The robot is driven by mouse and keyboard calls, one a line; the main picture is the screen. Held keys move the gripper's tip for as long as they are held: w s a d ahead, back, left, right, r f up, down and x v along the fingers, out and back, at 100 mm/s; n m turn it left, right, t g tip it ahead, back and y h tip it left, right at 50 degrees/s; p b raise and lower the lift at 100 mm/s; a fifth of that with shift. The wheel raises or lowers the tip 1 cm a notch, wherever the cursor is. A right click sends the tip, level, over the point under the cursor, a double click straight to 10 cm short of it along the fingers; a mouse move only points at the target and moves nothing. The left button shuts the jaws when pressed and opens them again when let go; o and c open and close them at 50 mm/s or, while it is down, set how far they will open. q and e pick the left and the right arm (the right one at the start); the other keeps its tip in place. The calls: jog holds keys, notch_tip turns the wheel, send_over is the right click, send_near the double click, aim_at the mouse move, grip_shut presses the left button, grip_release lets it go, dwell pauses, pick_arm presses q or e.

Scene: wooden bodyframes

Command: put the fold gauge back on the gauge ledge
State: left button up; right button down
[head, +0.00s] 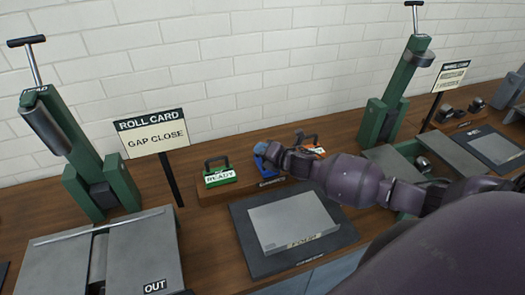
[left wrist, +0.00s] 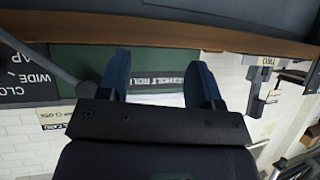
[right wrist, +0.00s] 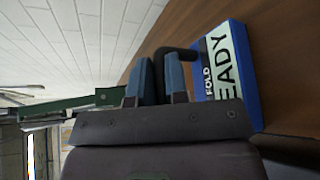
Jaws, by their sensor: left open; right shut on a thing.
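The fold gauge (right wrist: 238,75) is a blue block with a white "FOLD READY" label and a black handle, seen in the right wrist view. My right gripper (right wrist: 162,78) is shut on that handle. In the head view my right gripper (head: 268,152) is over the wooden gauge ledge (head: 212,194), between the green gauge and an orange one, and hides most of the fold gauge. I cannot tell whether the fold gauge touches the ledge. My left gripper (left wrist: 160,88) is open and empty in the left wrist view, and outside the head view.
A green "READY" gauge (head: 219,175) stands on the ledge's left part, and an orange gauge (head: 318,150) shows partly beyond my wrist. A dark mat with a grey sheet (head: 292,222) lies in front. A roll card sign (head: 153,133) and green machines stand at the sides.

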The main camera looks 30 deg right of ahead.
jog(key=c, duration=1.1)
grip_release()
jog(key=v, duration=1.2)
jog(key=shift+s+f, duration=0.1)
